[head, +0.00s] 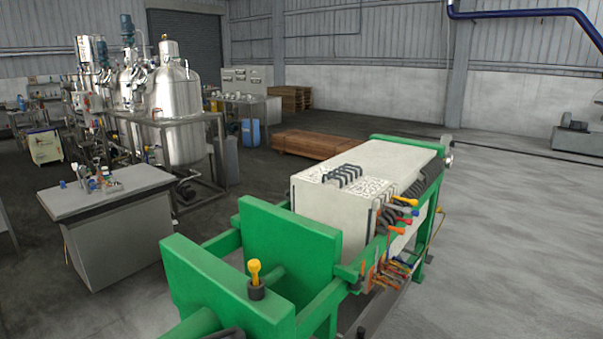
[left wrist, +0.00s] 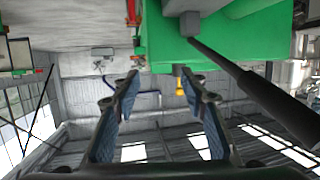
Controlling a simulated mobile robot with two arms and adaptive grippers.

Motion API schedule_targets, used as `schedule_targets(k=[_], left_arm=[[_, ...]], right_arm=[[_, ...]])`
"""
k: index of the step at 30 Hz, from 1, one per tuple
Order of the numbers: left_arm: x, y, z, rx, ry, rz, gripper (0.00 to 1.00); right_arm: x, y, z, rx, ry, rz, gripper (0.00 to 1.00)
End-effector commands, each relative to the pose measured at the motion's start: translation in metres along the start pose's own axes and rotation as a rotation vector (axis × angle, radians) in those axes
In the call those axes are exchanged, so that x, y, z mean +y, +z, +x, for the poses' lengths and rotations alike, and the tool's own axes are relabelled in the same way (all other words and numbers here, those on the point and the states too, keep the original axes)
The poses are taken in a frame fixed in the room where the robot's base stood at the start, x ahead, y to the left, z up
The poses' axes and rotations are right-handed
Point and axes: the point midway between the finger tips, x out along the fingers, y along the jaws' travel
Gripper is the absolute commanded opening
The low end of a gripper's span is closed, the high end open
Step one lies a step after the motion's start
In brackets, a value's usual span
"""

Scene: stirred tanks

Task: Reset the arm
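My left gripper (left wrist: 160,80) shows in the left wrist view with its two blue-padded fingers spread apart and nothing held between them. That view is upside down. A yellow knob on a black base (left wrist: 180,86) shows beyond the fingers, near the right fingertip in the picture, against the green machine frame (left wrist: 165,40); I see no contact. In the head view the same kind of yellow knob (head: 254,270) stands upright on the green end of the filter press (head: 200,275). A dark shape at the bottom edge there may be part of my arm. My right gripper is in neither view.
The press's pale plate stack (head: 330,215) and coloured valve handles (head: 400,222) extend to the right. A grey bench (head: 120,235) with small items stands left. Steel tanks (head: 178,95) and a wooden stack (head: 310,143) are behind. The floor at right is open.

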Motion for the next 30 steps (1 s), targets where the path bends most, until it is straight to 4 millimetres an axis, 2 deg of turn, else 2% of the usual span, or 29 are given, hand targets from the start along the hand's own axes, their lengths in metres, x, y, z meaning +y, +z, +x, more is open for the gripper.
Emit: schedule_targets(k=[7,12,18,23,30], left_arm=[[0.029,0.077,-0.008,-0.292,-0.006,-0.025,0.40],[0.044,0.141,-0.036,-0.568,-0.065,-0.070,0.40],[0.053,0.186,-0.076,-0.813,-0.157,-0.131,0.40],[0.059,0.208,-0.110,-0.970,-0.238,-0.184,0.40],[0.055,0.266,-0.083,-1.006,-0.234,-0.186,0.40]], right_arm=[[0.001,0.006,0.000,-0.008,0.001,0.000,0.40],[0.000,0.008,0.000,-0.012,0.000,0.001,0.40],[-0.002,0.008,0.000,-0.011,-0.003,0.002,0.40],[-0.007,0.007,0.000,-0.010,-0.008,0.004,0.40],[-0.009,0.005,0.000,-0.009,-0.011,0.004,0.40]])
